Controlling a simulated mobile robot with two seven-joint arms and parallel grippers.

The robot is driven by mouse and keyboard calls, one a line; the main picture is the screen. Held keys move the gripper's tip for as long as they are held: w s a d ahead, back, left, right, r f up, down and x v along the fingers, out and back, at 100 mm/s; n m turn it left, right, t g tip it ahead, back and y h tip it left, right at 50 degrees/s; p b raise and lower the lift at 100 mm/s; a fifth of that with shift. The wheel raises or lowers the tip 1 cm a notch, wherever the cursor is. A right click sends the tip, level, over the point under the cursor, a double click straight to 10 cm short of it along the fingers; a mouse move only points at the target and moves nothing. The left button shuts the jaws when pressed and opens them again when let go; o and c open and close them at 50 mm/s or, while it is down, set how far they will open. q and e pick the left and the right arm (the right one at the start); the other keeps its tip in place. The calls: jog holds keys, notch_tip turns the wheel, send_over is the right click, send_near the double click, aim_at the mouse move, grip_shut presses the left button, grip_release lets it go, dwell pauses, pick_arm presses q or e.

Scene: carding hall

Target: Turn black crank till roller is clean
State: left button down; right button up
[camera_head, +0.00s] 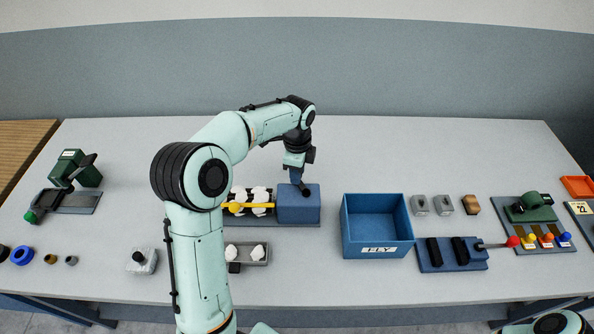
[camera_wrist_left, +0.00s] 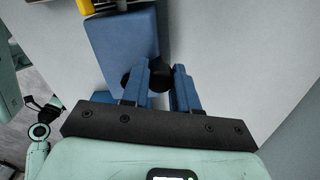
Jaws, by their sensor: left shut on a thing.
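The carding machine stands left of the middle of the table, with a blue housing (camera_head: 298,206) at its right end. Its dark roller bears white fluff (camera_head: 260,196), and my left arm hides part of its left side. My left gripper (camera_head: 300,182) is at the housing's back edge, pointing down. In the left wrist view the two blue fingers (camera_wrist_left: 162,80) are shut on the black crank's knob (camera_wrist_left: 158,77), beside the blue housing (camera_wrist_left: 125,45). The rest of the crank is mostly hidden. My right gripper is out of view.
A grey tray (camera_head: 230,263) with white tufts lies in front of the machine. An open blue bin (camera_head: 377,250) stands to the right. Farther right are a blue base with black blocks (camera_head: 452,263) and a panel with coloured knobs (camera_head: 540,245). The table behind is clear.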

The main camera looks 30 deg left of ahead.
pick_arm(q)
jog(key=c, duration=0.9)
grip_release()
jog(key=shift+o, duration=0.2)
jog(key=shift+r, duration=0.1)
notch_tip(320, 180, up, 13)
jog(key=shift+r, duration=0.15)
